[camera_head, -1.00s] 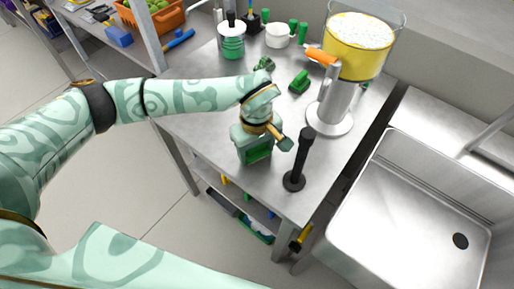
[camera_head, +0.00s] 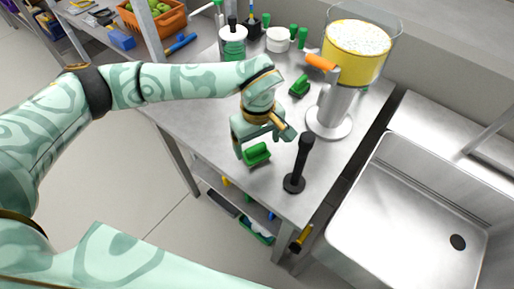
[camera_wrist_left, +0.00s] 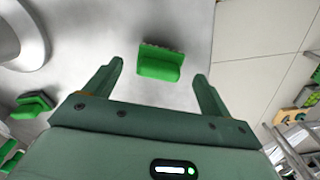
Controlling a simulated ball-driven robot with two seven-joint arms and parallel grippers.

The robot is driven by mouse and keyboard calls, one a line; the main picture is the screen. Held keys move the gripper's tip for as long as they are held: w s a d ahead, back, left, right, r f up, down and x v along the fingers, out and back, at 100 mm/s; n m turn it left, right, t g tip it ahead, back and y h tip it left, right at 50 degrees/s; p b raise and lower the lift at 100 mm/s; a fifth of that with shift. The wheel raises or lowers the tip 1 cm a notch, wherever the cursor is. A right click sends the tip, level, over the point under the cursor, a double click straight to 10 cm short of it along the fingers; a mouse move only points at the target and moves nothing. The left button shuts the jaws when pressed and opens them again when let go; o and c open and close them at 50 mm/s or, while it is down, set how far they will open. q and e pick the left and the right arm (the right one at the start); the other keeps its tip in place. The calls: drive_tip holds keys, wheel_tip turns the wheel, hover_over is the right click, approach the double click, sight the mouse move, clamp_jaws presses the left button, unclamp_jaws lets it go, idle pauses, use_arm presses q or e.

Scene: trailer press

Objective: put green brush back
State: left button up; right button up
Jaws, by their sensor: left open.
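A green brush (camera_head: 257,153) lies on the steel table near its front edge, bristles visible along one side in the left wrist view (camera_wrist_left: 160,66). My left gripper (camera_head: 256,142) is open above it. In the left wrist view its two fingers are spread wide, with the brush between and just beyond their tips, apart from both. A second green brush (camera_head: 299,86) lies farther back on the table, beside the dispenser; a similar green piece shows at the left of the wrist view (camera_wrist_left: 33,104). My right gripper is not in view.
A black upright press tool (camera_head: 299,165) stands close to the right of my gripper. A metal stand with an orange handle (camera_head: 320,62) and a yellow-filled container (camera_head: 357,45) is behind it. A sink (camera_head: 410,215) is at right. Jars and green-topped items stand at the back.

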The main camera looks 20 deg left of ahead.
sight(258, 149)
use_arm(q)
wheel_tip(258, 149, up, 8)
drive_tip(key=p, duration=0.1)
drive_tip(key=shift+f, duration=0.2)
idle(0.3)
